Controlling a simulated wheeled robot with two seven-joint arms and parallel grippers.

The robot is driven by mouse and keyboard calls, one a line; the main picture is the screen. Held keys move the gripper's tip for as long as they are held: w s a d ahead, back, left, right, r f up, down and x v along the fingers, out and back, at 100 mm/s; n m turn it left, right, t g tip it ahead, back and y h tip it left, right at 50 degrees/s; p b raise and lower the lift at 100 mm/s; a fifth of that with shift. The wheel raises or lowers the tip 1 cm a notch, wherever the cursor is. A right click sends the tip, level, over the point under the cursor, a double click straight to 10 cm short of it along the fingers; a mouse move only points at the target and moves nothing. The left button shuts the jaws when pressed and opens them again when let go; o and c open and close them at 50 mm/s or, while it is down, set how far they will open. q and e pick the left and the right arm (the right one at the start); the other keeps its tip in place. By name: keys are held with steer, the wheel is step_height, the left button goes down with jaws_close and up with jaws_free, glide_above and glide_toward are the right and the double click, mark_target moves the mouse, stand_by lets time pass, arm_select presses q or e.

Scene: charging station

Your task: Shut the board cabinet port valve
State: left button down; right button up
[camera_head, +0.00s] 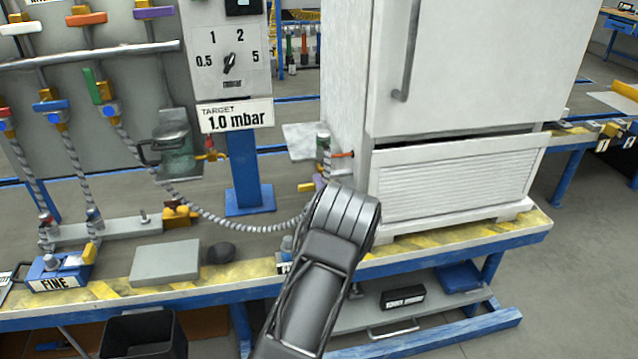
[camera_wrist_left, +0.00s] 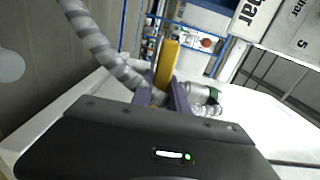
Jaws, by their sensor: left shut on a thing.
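My left gripper (camera_head: 319,181) comes up from the bottom middle of the head view to the left side of the white cabinet (camera_head: 345,60). Its wrist hides much of the valve there. In the left wrist view, its purple fingers (camera_wrist_left: 163,98) are shut on a yellow valve lever (camera_wrist_left: 168,62), which sticks out beyond them. In the head view the end of the yellow lever (camera_head: 305,187) shows left of the fingers. A silver fitting (camera_wrist_left: 203,102) with a green band is beside the fingers. My right gripper is not in view.
A grey ribbed hose (camera_head: 240,225) runs along the bench to the valve. A selector panel (camera_head: 229,55) with a "1.0 mbar" target sign stands left of the cabinet. A grey block (camera_head: 165,263) lies near the bench's front edge. The ribbed hose passes close to the fingers (camera_wrist_left: 100,45).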

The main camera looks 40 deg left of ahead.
arm_select(q)
steer(key=shift+r+m, duration=0.1)
steer(key=shift+m, duration=0.2)
steer(key=c, duration=1.3)
jaws_free()
steer(key=v, duration=0.7)
steer(key=shift+s+d, duration=0.2)
steer(key=shift+d, duration=0.15)
